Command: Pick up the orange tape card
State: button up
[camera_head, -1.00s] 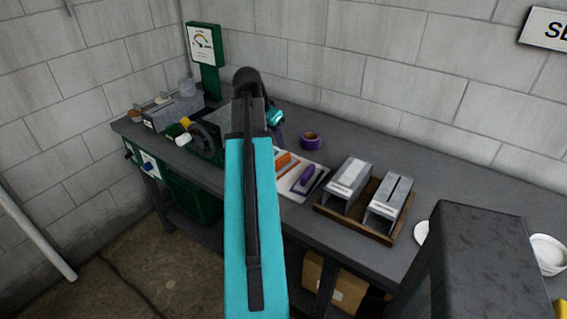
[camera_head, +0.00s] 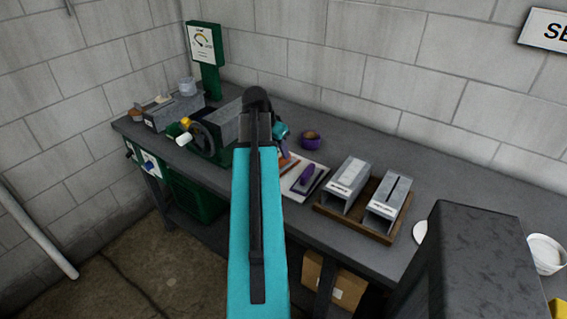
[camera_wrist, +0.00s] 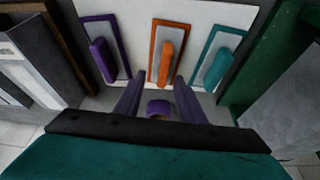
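The orange tape card (camera_wrist: 168,52) lies on a white board (camera_wrist: 208,10) between a purple card (camera_wrist: 101,48) and a teal card (camera_wrist: 219,54) in the wrist view. It has a raised orange block on a grey face. My gripper (camera_wrist: 159,82) is open and empty, its two dark purple fingers pointing at the near end of the orange card, apart from it as far as I can tell. In the head view my gripper (camera_head: 285,155) is over the board (camera_head: 294,190), and my arm hides most of the orange card. The purple card (camera_head: 307,177) shows there.
A purple tape roll (camera_head: 311,140) stands behind the board. A wooden tray (camera_head: 345,217) with two grey boxes is to its right. A green machine (camera_head: 203,145) is to its left. The bench (camera_head: 345,140) is clear toward the wall.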

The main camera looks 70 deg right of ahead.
aim_at(282, 158)
jog(key=shift+f, duration=0.1)
jog(key=shift+p+x, duration=0.9)
jog(key=shift+x, duration=0.5)
jog(key=shift+w+x, duration=0.25)
jog(key=shift+x, duration=0.85)
grip_shut()
